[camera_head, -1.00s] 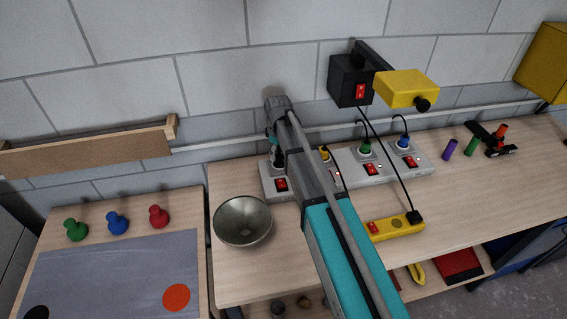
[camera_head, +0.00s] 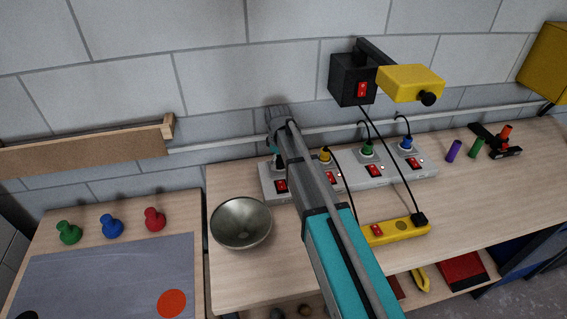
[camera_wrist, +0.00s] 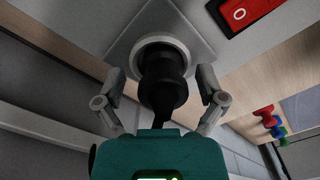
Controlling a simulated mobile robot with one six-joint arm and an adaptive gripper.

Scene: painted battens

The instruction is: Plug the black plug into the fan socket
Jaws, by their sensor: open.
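The black plug (camera_wrist: 162,85) stands in a round, white-ringed socket in the wrist view, with its cord running toward my gripper. The socket belongs to the left end of the grey power strip (camera_head: 345,183). My gripper (camera_wrist: 160,92) is open, with one finger on each side of the plug and a gap on both sides. In the head view my gripper (camera_head: 278,150) hides most of the plug and that socket. Another black plug (camera_head: 419,219) sits at the right end of a yellow power strip (camera_head: 388,231). I cannot tell which socket is the fan's.
Yellow (camera_head: 324,156), green (camera_head: 367,150) and blue (camera_head: 406,143) plugs stand in the grey strip. A metal bowl (camera_head: 241,222) is left of my arm. A black box (camera_head: 352,80) with a yellow head (camera_head: 411,83) hangs above, its cables trailing down.

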